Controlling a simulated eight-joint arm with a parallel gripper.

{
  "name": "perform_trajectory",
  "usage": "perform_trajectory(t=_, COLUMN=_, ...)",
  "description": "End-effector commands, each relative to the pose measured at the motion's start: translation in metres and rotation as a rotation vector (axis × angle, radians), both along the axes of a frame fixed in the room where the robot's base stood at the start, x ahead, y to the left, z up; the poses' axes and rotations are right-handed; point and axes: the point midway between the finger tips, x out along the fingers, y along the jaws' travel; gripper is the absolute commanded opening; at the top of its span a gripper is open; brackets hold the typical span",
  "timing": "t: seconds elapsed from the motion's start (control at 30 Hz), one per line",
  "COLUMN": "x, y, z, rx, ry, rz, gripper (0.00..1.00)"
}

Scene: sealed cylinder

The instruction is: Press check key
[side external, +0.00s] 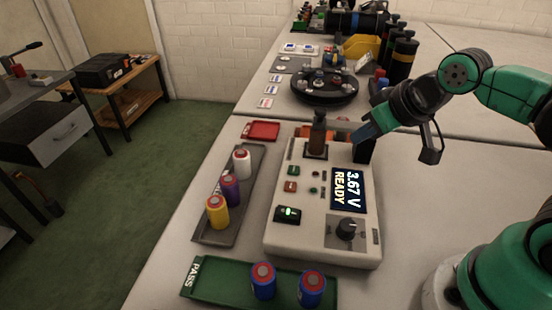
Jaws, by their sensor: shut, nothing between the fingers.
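A white tester (310,237) stands on the table with a dark display (348,190) reading "3.67 V READY". On its face are a green key (293,170) and an orange-red key (290,187); their labels are too small to read, so I cannot tell which is the check key. A dark brown cylinder (318,132) stands upright in the socket at the tester's far end. My gripper (364,152) is shut and empty at the tester's far right corner, right of the cylinder and apart from both keys. Whether it touches the casing is unclear.
A lit green switch (288,214) and a black knob (346,228) are on the tester. A grey tray (212,236) with three cells lies left. A green PASS tray (222,281) with two blue cells lies in front. A red tray (262,131) and black turntable (323,96) are behind.

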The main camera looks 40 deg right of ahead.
Motion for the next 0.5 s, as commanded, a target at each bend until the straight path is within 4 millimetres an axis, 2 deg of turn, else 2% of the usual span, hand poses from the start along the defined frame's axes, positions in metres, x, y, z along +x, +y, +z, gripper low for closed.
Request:
perform_trajectory(t=0.17, x=0.003, y=0.002, z=0.004, rx=-0.037, ry=0.017, rz=0.059, gripper=0.0)
perform_trajectory(t=0.27, x=0.009, y=0.005, z=0.011, rx=-0.116, ry=0.056, rz=0.189, gripper=0.0)
perform_trajectory(t=0.37, x=0.019, y=0.01, z=0.021, rx=-0.232, ry=0.117, rz=0.401, gripper=0.0)
perform_trajectory(t=0.5, x=0.036, y=0.019, z=0.035, rx=-0.403, ry=0.207, rz=0.778, gripper=0.0)
